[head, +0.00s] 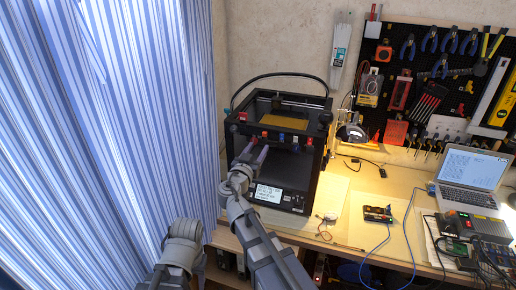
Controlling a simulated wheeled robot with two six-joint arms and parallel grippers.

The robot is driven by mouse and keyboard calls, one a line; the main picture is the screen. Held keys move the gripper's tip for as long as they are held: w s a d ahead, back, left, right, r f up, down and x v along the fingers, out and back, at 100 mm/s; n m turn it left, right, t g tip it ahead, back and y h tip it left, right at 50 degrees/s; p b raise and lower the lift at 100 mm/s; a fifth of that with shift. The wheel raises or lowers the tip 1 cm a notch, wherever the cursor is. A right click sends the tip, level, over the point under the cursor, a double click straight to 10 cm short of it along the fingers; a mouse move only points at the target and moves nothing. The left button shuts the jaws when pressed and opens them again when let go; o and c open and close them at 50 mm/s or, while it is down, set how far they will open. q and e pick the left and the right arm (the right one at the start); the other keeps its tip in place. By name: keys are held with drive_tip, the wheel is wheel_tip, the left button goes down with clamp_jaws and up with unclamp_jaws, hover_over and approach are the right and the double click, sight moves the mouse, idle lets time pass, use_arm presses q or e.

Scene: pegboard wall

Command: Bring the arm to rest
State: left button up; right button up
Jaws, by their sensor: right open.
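My right arm reaches up from the bottom middle of the head view. Its gripper (256,152) is open, in front of the black 3D printer (311,165) on the bench. Nothing shows between its fingers, and I cannot tell whether they touch the printer. My left arm (181,248) shows only as grey links at the bottom, left of the right arm. Its gripper is not in view.
The wooden bench (345,200) holds a small circuit board (378,214), cables and an open laptop (468,178). A pegboard (440,85) with several tools hangs behind it. A blue striped curtain (110,120) fills the left side.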

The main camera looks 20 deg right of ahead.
drive_tip(key=s+a+f+n+g+y, duration=0.2)
drive_tip(key=s+f+g, duration=0.6)
drive_tip(key=s+f, duration=0.4)
drive_tip(key=s+a+f+n+g+y, duration=0.3)
drive_tip(key=s+a+f+n, duration=0.1)
drive_tip(key=s, duration=0.4)
drive_tip(key=s+a+f+n+g+y, duration=0.3)
drive_tip(key=s+a+f+n+g, duration=0.1)
drive_tip(key=s+a, duration=0.4)
drive_tip(key=shift+a+f+n+y, duration=0.15)
drive_tip(key=shift+f+n+y, duration=0.2)
drive_tip(key=shift+f, duration=0.55)
drive_tip(key=shift+w, duration=0.1)
